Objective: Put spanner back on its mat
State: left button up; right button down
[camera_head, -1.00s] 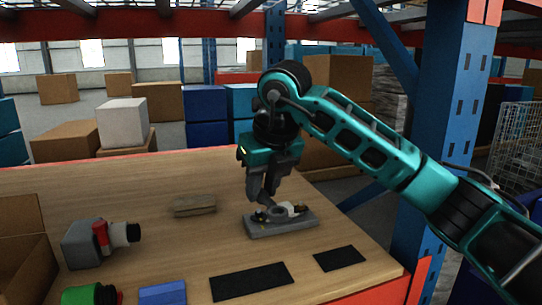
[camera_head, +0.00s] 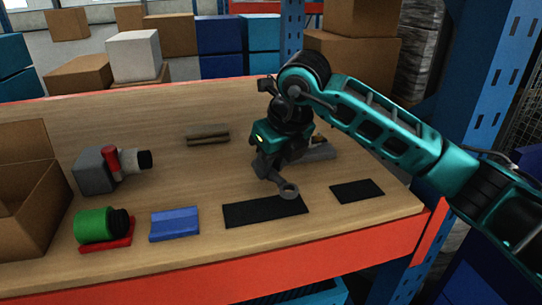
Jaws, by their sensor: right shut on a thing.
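My right gripper (camera_head: 268,173) is shut on a grey spanner (camera_head: 289,191). The ring end of the spanner sticks out to the right of the fingertips, and the rest is hidden by the gripper. The ring end shows over the back edge of a long black mat (camera_head: 262,214); I cannot tell whether it touches. A smaller black mat (camera_head: 357,191) lies to the right and is bare. Nothing shows which mat is the spanner's. My left gripper is not in view.
Behind my right gripper is a grey holder (camera_head: 320,151), partly hidden. To the left are a blue block (camera_head: 175,224), a green cylinder (camera_head: 93,225) on a red base, a grey device (camera_head: 94,171) and an open carton (camera_head: 40,195). A brownish block (camera_head: 207,134) lies further back.

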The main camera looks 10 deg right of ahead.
jog(key=shift+f, duration=0.6)
pick_arm(q)
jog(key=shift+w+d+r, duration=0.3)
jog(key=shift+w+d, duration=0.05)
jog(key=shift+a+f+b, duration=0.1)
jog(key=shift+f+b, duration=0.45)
jog(key=shift+b, duration=0.15)
pick_arm(e)
jog(key=shift+f, duration=0.6)
jog(key=c, duration=0.8)
grip_release()
